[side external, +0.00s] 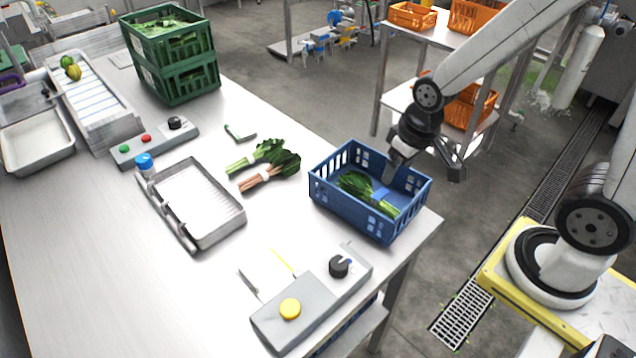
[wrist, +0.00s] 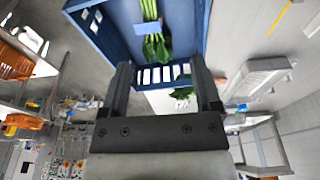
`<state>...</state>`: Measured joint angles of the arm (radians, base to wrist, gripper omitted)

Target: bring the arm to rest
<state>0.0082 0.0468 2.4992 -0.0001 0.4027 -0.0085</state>
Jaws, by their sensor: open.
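My gripper (side external: 424,160) is above the far right side of the blue crate (side external: 345,206). In the wrist view my gripper (wrist: 164,72) has its two fingers spread wide with nothing held between them. A bunch of leafy greens (side external: 357,184) lies inside the blue crate, which also shows in the wrist view (wrist: 96,38). There the bunch has pale green stems (wrist: 150,12) and a blue band. Part of the crate's far right wall is hidden behind my gripper in the side view.
Two leafy bunches (side external: 285,163) lie on the steel table (side external: 90,235) beside a metal tray (side external: 212,236). Stacked green crates (side external: 190,80) stand at the back. A control box with a yellow button (side external: 290,308) is at the front. A rack with orange crates (side external: 412,15) stands behind my arm.

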